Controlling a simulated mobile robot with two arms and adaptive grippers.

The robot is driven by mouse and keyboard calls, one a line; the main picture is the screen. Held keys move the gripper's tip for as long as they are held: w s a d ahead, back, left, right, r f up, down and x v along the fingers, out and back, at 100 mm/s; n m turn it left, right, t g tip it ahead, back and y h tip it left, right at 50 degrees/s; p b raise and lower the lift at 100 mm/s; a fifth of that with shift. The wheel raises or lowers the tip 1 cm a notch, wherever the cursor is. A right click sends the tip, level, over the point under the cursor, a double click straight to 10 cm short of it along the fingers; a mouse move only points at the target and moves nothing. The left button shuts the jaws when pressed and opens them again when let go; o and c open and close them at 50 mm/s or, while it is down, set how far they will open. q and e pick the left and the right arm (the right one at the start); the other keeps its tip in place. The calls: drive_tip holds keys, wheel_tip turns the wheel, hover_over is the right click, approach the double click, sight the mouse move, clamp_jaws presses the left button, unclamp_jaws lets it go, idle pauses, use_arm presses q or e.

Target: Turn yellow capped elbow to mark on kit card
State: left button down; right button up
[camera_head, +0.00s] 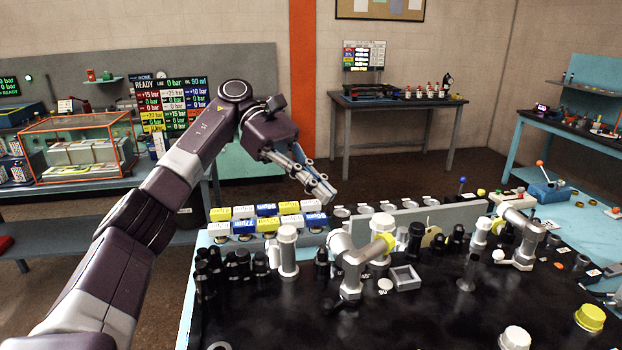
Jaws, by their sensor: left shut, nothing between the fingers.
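My left gripper (318,191) is shut and empty, held in the air above the far edge of the workbench. My right gripper is not in view.
Yellow, white and blue labelled boxes (267,217) line the bench's far left edge. Black fittings (232,266) and a capped grey post (286,250) crowd the left. The front middle of the bench is mostly clear.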

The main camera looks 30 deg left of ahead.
sight(354, 245)
use_arm(q)
drive_tip(key=d+f+m+y, duration=0.1)
drive_tip(key=d+m+g+y, duration=0.1)
drive_tip(key=d, duration=0.1)
drive_tip(key=shift+w+f+y, duration=0.15)
drive_tip(key=shift+f+y, duration=0.15)
drive_tip(key=shift+f, duration=0.05)
drive_tip(key=shift+s+d+f+b, duration=0.2)
drive_tip(key=shift+d+f+b, duration=0.2)
drive_tip(key=shift+d+b, duration=0.15)
drive_tip(key=shift+x, duration=1.05)
drive_tip(key=shift+s+d+f+p, duration=0.15)
drive_tip(key=shift+d+p, duration=0.2)
drive_tip(key=shift+s+d+f, duration=0.2)
drive_tip(key=shift+d+f, duration=0.25)
drive_tip(key=shift+d, duration=0.1)
